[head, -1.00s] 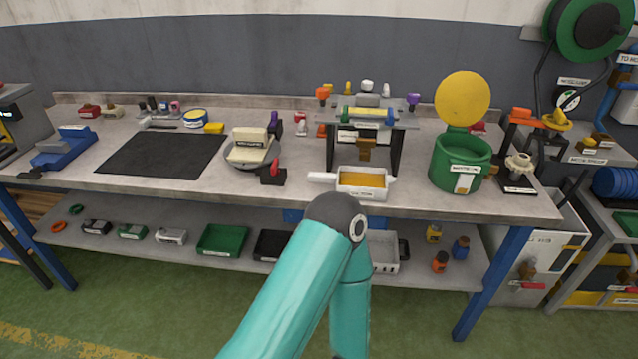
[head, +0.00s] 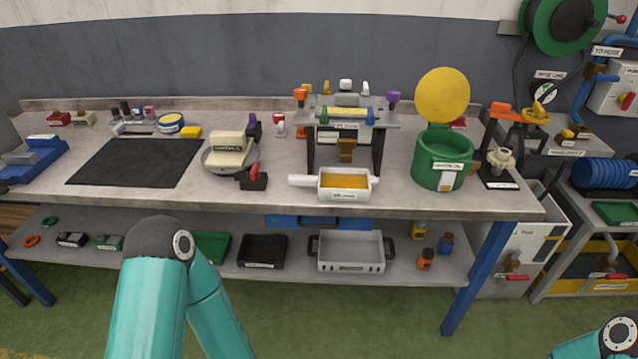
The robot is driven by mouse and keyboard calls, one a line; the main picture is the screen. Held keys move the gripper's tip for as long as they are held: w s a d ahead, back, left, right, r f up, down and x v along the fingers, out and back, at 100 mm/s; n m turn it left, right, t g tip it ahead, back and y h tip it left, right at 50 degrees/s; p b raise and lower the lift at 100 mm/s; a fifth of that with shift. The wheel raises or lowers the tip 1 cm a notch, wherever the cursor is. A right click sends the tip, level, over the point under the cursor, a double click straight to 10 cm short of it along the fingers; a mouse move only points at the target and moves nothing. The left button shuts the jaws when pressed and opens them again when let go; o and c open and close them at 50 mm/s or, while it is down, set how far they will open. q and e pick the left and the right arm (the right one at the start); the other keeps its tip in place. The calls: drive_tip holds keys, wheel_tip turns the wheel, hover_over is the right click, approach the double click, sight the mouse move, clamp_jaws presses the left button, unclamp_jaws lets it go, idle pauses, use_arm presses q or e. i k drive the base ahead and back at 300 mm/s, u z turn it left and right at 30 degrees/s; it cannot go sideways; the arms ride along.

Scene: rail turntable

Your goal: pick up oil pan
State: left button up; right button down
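The oil pan (head: 328,194) is a small white rectangular pan holding yellow-amber oil. It sits level near the front edge of the workbench (head: 420,203), in front of a dark stand (head: 311,150), with a handle sticking out to the left and a short spout on the right. A teal arm link of mine rises in the lower left, and a small part of another shows in the bottom right corner. Neither gripper is in view; both are outside the picture, and nothing touches the oil pan.
A green bin (head: 428,165) with a raised yellow lid stands right of the pan. A scale (head: 215,162) and a black block with a red part (head: 253,179) stand to its left. The black mat (head: 130,162) is bare. A grey tray (head: 350,252) sits on the lower shelf.

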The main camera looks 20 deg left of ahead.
sight(336, 185)
drive_tip(key=i, duration=0.9)
